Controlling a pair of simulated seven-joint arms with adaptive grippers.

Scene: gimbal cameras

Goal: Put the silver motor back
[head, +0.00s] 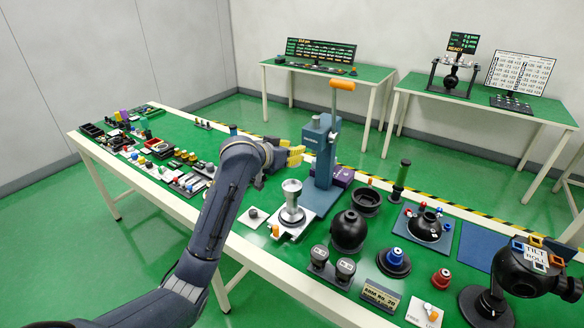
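A silver, cup-topped cylinder (292,196), which may be the silver motor, stands upright on the pale base plate of the blue press (322,150). Two small silver-grey round parts, (319,253) and (345,267), sit in black holders at the table's front edge; I cannot tell whether either is a motor. My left gripper (292,156) has yellow fingers and is beside the press column, above and behind the silver cylinder and apart from it. Its fingers are small and seen at an angle, so their opening is unclear. My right gripper is out of view.
The press has an orange handle (343,85). Black domes (349,230), a blue-capped part (397,255) and a large black ball marked TILT ROLL (520,270) stand to the right. Many small parts crowd the table's left. A blue mat (482,247) is bare.

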